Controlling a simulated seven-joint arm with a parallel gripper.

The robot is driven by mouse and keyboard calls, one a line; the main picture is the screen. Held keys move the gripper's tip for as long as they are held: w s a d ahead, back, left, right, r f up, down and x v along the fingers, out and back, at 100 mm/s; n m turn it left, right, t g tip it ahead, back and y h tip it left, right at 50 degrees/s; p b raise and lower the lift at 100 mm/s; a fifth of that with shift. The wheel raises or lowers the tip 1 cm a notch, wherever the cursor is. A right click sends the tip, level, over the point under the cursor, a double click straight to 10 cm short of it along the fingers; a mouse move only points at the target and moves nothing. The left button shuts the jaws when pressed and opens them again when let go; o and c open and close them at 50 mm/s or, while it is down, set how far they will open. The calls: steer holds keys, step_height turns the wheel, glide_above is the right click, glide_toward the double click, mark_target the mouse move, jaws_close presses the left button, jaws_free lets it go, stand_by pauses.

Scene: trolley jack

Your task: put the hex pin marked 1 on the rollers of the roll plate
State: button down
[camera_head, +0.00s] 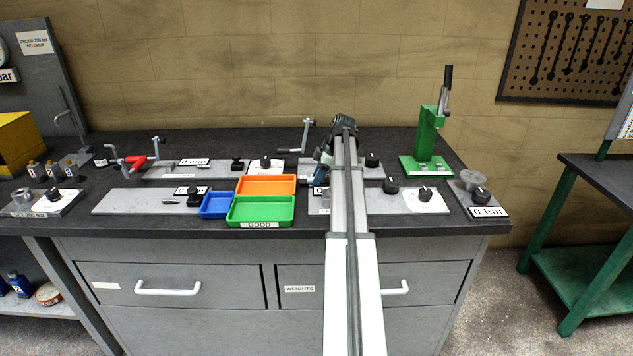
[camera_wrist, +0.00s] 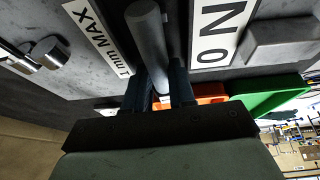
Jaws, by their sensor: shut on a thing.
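In the wrist view my gripper (camera_wrist: 160,90) is shut on a smooth grey rod (camera_wrist: 148,38), which extends forward from between the dark fingers. I take it to be the hex pin; no number shows on it and its six-sided shape is not clear. In the head view my gripper (camera_head: 323,163) is over the middle of the bench, largely hidden by my arm. A grey plate with a "1 mm MAX" label (camera_wrist: 98,35) lies beyond the fingers in the wrist view. I cannot make out the rollers or tell whether the rod touches anything.
Orange (camera_head: 266,185), blue (camera_head: 216,205) and green (camera_head: 262,210) trays stand left of my arm. A green press (camera_head: 427,145) stands to the right. A sign reading "0 N" upside down (camera_wrist: 220,32) and a grey block (camera_wrist: 282,40) lie close by the fingers.

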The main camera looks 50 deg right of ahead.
stand_by(0.3)
step_height(320, 180, up, 9)
steer(key=shift+r, duration=0.1)
steer(key=w+d+r, duration=0.2)
steer(key=d+r, duration=0.1)
steer(key=d, duration=1)
steer(key=shift+a+f, duration=0.2)
steer(key=shift+f, duration=4.45)
steer(key=shift+f, duration=0.3)
steer(key=c, duration=0.9)
jaws_free()
steer(key=shift+c, duration=0.2)
